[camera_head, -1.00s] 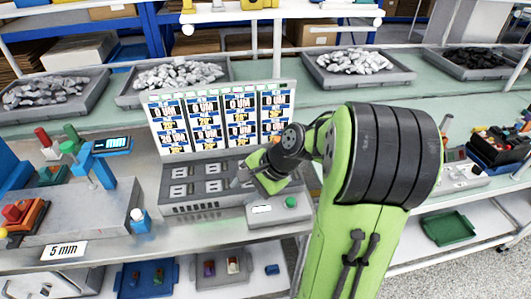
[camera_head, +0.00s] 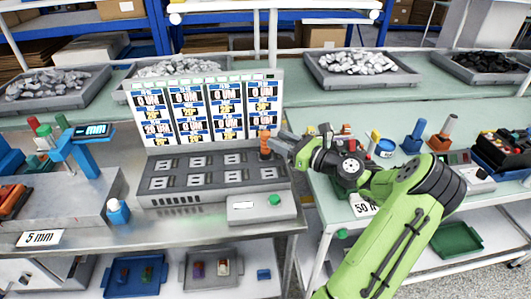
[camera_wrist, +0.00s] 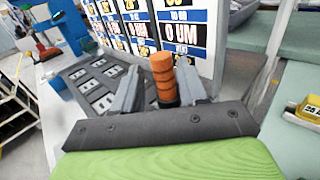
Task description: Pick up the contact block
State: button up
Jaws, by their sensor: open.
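An orange ribbed cylinder with a dark lower part (camera_head: 265,143) stands upright at the right end of the grey socket panel (camera_head: 160,197), below the display board. It may be the contact block; no label on it can be read. In the wrist view this orange piece (camera_wrist: 163,78) shows between the two grey fingers. My gripper (camera_head: 278,142) is open, coming from the right, with its fingertips at the orange piece. Whether a finger touches it cannot be told. Its lower end is partly hidden in the wrist view by my gripper body.
The display board (camera_head: 205,110) stands right behind the orange piece. A grey box with a green button (camera_head: 260,205) sits in front. A blue stand (camera_head: 80,150) is at the left. Several small parts and a white meter (camera_head: 460,172) occupy the right bench.

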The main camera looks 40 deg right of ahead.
aim_at(265, 133)
jog(key=w, duration=0.2)
jog(key=w+b, duration=0.1)
jog(key=w+a, duration=0.1)
jog(key=w, duration=0.1)
jog(key=shift+w+f+b, duration=0.1)
jog(key=shift+w+b, duration=0.25)
jog(key=shift+b, duration=0.05)
jog(key=shift+s, duration=0.1)
grip_shut()
